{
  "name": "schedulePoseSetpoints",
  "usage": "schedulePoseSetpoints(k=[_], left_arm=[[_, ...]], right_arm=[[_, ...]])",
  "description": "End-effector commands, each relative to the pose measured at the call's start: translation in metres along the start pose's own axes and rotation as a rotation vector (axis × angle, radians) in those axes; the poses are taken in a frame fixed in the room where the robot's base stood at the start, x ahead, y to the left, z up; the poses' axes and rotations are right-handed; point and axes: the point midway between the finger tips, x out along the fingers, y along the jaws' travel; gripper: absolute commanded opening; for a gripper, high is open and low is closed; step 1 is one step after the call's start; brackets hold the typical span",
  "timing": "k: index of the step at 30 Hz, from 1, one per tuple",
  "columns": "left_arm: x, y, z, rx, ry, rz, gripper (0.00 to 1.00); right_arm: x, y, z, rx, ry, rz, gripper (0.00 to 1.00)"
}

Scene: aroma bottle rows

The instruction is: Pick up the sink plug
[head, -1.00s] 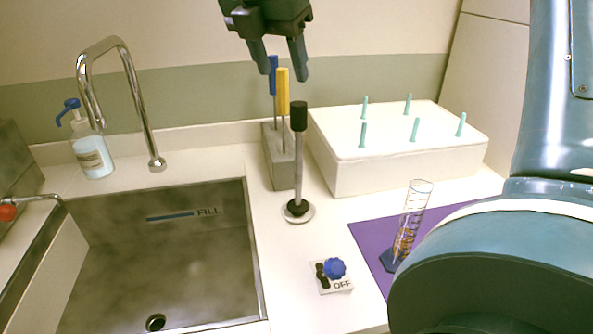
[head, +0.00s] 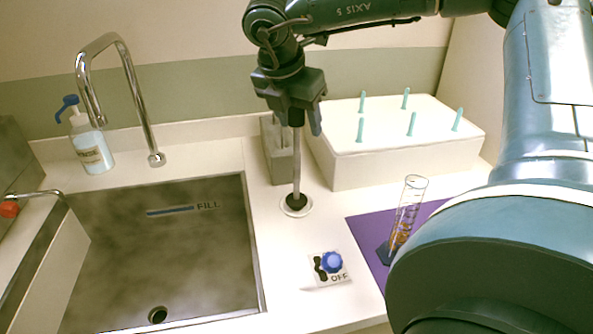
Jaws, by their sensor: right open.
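The sink plug (head: 297,172) stands upright on the counter to the right of the sink. It has a thin metal rod, a round metal foot with a dark centre, and a black grip at the top. My right gripper (head: 298,117) is pointing down at the plug's top end, with its fingers open. The black grip shows partly between the fingers; its upper part is hidden, and I cannot tell whether the fingers touch it. My left gripper is not in view.
The steel sink (head: 165,255) has an open drain (head: 157,314). Close around the plug are a grey tool holder (head: 276,155), a white peg block (head: 390,165) and an OFF switch plate (head: 329,268). A graduated cylinder (head: 407,212) stands on a purple mat (head: 366,240).

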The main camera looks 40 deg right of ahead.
Motion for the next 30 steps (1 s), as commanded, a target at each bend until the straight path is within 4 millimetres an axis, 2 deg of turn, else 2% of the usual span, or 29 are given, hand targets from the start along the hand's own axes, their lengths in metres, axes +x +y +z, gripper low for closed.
schedulePoseSetpoints(k=[7,25,30], left_arm=[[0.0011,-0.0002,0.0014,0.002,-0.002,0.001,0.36],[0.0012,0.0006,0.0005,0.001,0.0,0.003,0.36],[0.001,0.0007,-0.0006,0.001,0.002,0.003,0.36]], right_arm=[[0.001,0.0001,-0.0001,-0.001,-0.001,0.001,0.5],[0.0005,0.0001,0.0,-0.001,-0.001,0.001,0.01],[0.0005,0.0001,0.0,-0.001,-0.001,0.001,0.0]])
